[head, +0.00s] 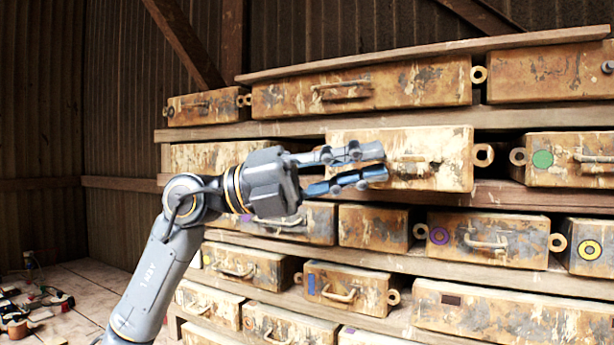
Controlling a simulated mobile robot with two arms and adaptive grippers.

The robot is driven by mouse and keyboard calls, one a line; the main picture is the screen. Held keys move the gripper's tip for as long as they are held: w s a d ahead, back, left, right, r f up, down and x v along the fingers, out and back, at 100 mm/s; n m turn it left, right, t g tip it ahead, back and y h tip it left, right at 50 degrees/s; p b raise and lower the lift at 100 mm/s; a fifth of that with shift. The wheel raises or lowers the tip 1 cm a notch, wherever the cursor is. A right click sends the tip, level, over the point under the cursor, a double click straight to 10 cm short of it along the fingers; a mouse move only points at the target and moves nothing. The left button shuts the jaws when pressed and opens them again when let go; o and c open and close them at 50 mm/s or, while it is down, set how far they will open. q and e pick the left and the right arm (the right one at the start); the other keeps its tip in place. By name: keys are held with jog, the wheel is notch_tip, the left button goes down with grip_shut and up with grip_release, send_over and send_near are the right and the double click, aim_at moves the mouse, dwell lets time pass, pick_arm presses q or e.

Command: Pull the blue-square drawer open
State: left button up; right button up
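A rusty, peeling drawer (368,288) in the lower middle of the rack bears a blue four-sided mark (311,284) at its left and a pale bar handle (338,294). It looks shut or nearly so. My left gripper (381,161) is open, with its two fingers pointing right, one above the other. It is above the blue-marked drawer, in front of a larger drawer (447,146) in a higher row. The fingers cover part of that drawer's front, so any mark there is hidden. I cannot tell if they touch its handle. My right gripper is not in view.
Metal rings stick out beside several drawers. Loose clutter (30,305) lies on the floor at left.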

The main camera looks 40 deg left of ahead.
pick_arm(q)
jog(key=v, duration=0.9)
jog(key=shift+d+r, duration=0.1)
dwell(0.4)
